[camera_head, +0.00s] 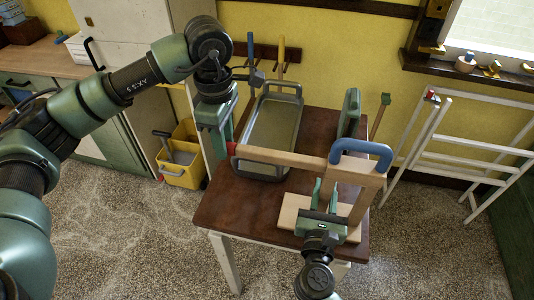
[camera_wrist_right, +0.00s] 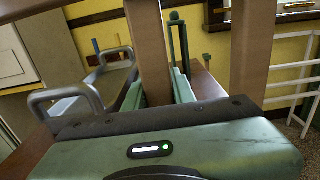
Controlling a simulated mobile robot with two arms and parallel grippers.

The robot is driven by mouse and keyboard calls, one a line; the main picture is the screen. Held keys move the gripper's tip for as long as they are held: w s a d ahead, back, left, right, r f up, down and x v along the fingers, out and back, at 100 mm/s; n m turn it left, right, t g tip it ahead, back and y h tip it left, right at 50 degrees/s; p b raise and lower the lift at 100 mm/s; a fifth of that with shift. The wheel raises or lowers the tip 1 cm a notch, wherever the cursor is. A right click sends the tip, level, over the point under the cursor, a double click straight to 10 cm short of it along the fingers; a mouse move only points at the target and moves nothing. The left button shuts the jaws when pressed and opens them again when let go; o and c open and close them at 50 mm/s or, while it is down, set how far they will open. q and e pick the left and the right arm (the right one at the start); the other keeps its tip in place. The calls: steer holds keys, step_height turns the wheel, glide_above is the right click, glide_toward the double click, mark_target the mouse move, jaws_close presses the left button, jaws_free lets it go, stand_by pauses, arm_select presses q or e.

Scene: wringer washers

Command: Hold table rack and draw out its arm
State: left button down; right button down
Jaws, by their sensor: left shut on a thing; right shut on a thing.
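The wooden table rack (camera_head: 368,185) stands upright on the table, with a pale base board (camera_head: 290,213) and a blue rounded top (camera_head: 362,150). Its long wooden arm (camera_head: 285,159) reaches left from the upper part to a red end (camera_head: 232,149). My left gripper (camera_head: 225,147) is shut on the arm at its red end; the fingers partly hide that end. My right gripper (camera_head: 322,194) is low at the front of the rack, shut on a wooden upright. In the right wrist view, this upright (camera_wrist_right: 148,45) stands between the fingers, and another upright (camera_wrist_right: 253,45) stands to the right.
A metal tray (camera_head: 272,125) with raised handles lies on the brown table (camera_head: 222,207) behind the arm. A green upright piece (camera_head: 349,112) stands at the table's back right. A white folding rack (camera_head: 440,150) stands right; a yellow bucket (camera_head: 183,165) is on the floor left.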

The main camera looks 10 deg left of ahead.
arm_select(q)
steer(key=shift+a, duration=0.2)
arm_select(e)
steer(key=shift+d+f, duration=0.1)
steer(key=shift+d, duration=0.15)
arm_select(q)
steer(key=c, duration=1)
jaws_free()
steer(key=shift+c, duration=0.2)
arm_select(e)
steer(key=shift+a, duration=0.1)
arm_select(q)
steer(key=shift+d, duration=0.1)
steer(key=shift+r, duration=0.1)
steer(key=shift+r, duration=3.45)
arm_select(e)
steer(key=shift+a, duration=0.15)
